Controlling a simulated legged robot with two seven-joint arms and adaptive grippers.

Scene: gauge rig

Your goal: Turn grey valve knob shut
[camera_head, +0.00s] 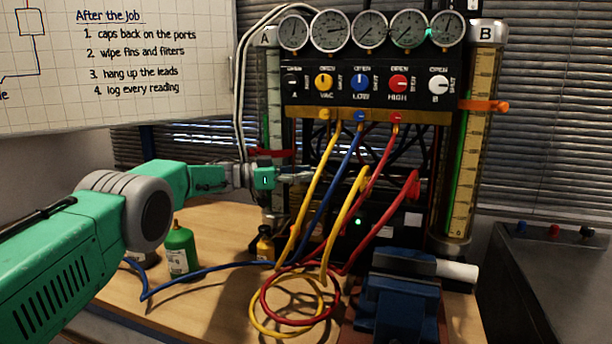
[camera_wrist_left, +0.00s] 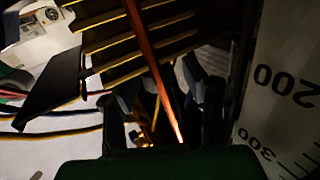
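The valve knobs sit in a row on the black panel: a black one (camera_head: 292,82) at the left under A, then yellow, blue and red, and a pale white-grey one (camera_head: 438,84) at the right under B. No knob is plainly mid-grey. The pale knob's pointer is too small to read. My left gripper (camera_head: 305,176) is below the panel's left end, in front of the hoses' dark frame and apart from every knob. My right gripper is not in view.
Yellow (camera_head: 322,170), blue (camera_head: 345,170) and red (camera_head: 376,172) hoses hang from the panel. Glass columns A (camera_head: 274,100) and B (camera_head: 468,150) flank it. A green bottle (camera_head: 180,252) and blue vise (camera_head: 400,290) stand on the bench. Free air lies before the panel.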

